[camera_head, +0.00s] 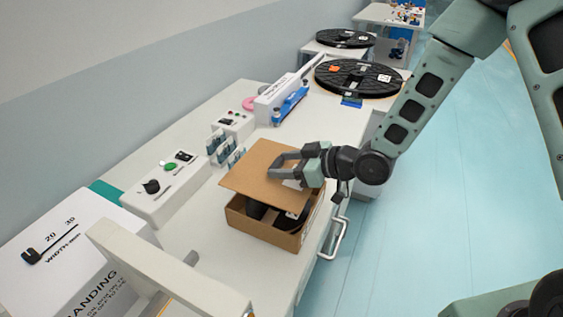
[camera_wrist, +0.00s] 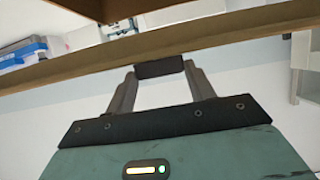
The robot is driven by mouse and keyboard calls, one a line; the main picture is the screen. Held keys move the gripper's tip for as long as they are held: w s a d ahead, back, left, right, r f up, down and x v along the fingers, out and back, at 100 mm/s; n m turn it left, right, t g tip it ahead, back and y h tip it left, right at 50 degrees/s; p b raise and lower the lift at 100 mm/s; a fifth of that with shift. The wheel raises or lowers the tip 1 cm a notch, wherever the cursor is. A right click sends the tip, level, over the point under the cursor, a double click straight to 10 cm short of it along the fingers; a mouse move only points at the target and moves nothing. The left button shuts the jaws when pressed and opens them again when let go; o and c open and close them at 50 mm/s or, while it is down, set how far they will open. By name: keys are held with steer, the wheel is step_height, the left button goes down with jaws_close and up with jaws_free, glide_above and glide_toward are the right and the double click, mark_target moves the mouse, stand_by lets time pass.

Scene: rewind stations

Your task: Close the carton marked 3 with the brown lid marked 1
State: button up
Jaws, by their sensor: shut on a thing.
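The flat brown lid (camera_head: 250,172) is held by my gripper (camera_head: 279,167), which is shut on its right side in the head view. The lid is over the open brown carton (camera_head: 264,232), with a gap along the near side, so dark contents show inside. The lid looks shifted toward the back left of the carton; whether its far side touches the rim I cannot tell. A pale patch under the fingers is partly hidden, and no number is readable on lid or carton. In the wrist view, brown board (camera_wrist: 235,40) crosses above my gripper (camera_wrist: 160,68).
The carton stands near the right edge of a white bench (camera_head: 205,245), above a metal handle (camera_head: 335,238). A control box (camera_head: 165,188) and small blue-grey holders (camera_head: 222,148) stand behind it. A cream bar (camera_head: 165,272) lies at front left. Black reels (camera_head: 358,78) are farther back.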

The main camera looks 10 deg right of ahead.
steer(key=shift+s+d+f, duration=0.1)
steer(key=shift+d, duration=0.05)
steer(key=shift+f+b, duration=2.6)
steer(key=shift+f, duration=0.25)
steer(key=shift+f+b, duration=1.15)
steer(key=shift+b, duration=0.05)
steer(key=o, duration=1.1)
steer(key=shift+c, duration=0.2)
steer(key=p+v, duration=0.8)
steer(key=v, duration=0.9)
steer(key=shift+d+r, duration=0.2)
